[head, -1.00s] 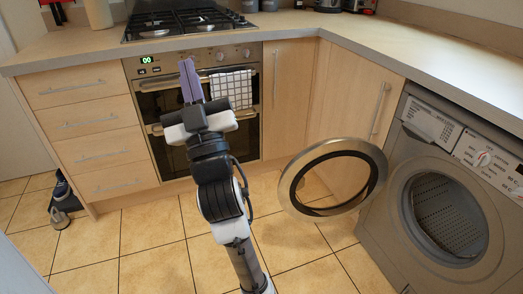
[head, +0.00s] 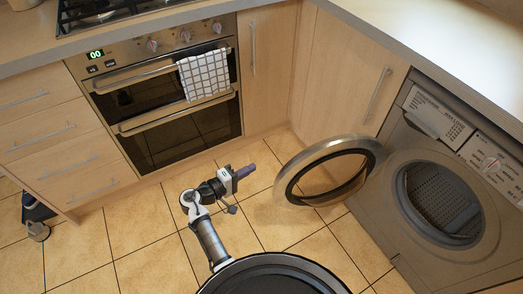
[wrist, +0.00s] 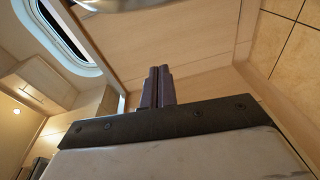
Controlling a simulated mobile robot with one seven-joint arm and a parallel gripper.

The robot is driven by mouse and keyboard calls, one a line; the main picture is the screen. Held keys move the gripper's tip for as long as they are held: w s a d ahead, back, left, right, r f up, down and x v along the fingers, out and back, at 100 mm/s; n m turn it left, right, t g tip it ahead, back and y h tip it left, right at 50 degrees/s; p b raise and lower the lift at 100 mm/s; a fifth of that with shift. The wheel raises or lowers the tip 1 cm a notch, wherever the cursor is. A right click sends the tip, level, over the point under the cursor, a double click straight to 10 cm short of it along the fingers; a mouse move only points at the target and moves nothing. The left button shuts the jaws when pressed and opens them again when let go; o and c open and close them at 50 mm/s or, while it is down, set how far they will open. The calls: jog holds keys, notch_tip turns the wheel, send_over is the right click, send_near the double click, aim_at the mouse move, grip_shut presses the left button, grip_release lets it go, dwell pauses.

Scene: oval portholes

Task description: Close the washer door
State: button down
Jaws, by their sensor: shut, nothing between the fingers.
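The washer (head: 397,160) stands at the right, with its round drum opening (head: 440,203) uncovered. Its round door (head: 318,151), a silver ring with a see-through middle, is swung wide open to the left of the opening. My gripper (head: 247,172) is to the left of the door's free edge, apart from it in the head view and pointing right towards it. Its purple fingers (wrist: 158,88) are together and empty in the wrist view. A curved shiny metal edge (wrist: 112,4) shows at the top of the wrist view, probably the door's rim.
The oven (head: 165,100) with a checked towel (head: 203,74) and wooden cabinets (head: 340,75) line the back. A counter (head: 440,50) runs above the washer.

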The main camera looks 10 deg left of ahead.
jog(key=w+d+h+p, duration=0.1)
jog(key=w+d+p, duration=0.1)
jog(key=d, duration=0.7)
jog(key=shift+d+f+p, duration=0.2)
jog(key=shift+d+p, duration=0.05)
jog(key=shift+p, duration=0.3)
